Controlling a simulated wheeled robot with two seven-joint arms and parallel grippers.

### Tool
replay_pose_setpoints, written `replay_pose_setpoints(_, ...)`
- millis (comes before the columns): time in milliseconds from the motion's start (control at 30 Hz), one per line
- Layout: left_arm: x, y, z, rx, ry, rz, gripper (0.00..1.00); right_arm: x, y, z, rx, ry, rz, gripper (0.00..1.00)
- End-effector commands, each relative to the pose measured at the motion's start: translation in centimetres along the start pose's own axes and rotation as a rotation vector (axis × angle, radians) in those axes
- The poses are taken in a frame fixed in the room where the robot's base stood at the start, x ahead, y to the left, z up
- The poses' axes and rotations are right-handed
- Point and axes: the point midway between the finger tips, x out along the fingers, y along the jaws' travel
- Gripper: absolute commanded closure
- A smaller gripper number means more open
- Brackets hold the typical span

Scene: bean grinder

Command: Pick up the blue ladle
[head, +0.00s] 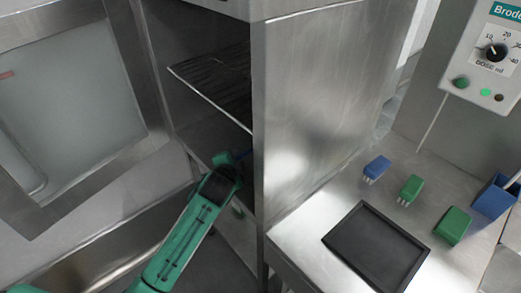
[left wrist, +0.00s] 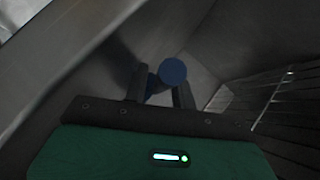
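The blue ladle (left wrist: 173,71) shows in the left wrist view as a round blue end with a darker blue part below it, between and just beyond my fingers. My left gripper (left wrist: 160,92) has its two dark fingers apart, with some gap visible beside the blue part. I cannot tell whether a finger touches it. The rest of the ladle is hidden. My right gripper is in neither view.
A wire rack (head: 215,85) is above my left gripper inside the cabinet, and a steel side panel (head: 310,105) stands close to its right. The counter at right holds a black tray (head: 345,236), a blue block (head: 376,167), green blocks (head: 411,188) and a blue container (head: 492,197).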

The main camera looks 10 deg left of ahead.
Motion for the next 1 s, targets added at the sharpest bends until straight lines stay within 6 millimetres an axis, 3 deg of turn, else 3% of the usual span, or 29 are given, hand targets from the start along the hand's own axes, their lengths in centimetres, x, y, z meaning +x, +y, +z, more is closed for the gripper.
replay_pose_setpoints(67,0.0,0.0,0.0,0.0,0.0,0.0,0.74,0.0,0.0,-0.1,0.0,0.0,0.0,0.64)
replay_pose_setpoints(200,0.0,0.0,0.0,0.0,0.0,0.0,0.99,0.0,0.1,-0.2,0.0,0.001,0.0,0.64)
replay_pose_setpoints(567,-0.2,-0.4,-0.2,0.0,0.001,-0.002,1.0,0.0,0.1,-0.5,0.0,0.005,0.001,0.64)
replay_pose_setpoints(1000,-3.2,-6.9,-3.3,0.0,0.002,-0.005,1.0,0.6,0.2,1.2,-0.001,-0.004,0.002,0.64)
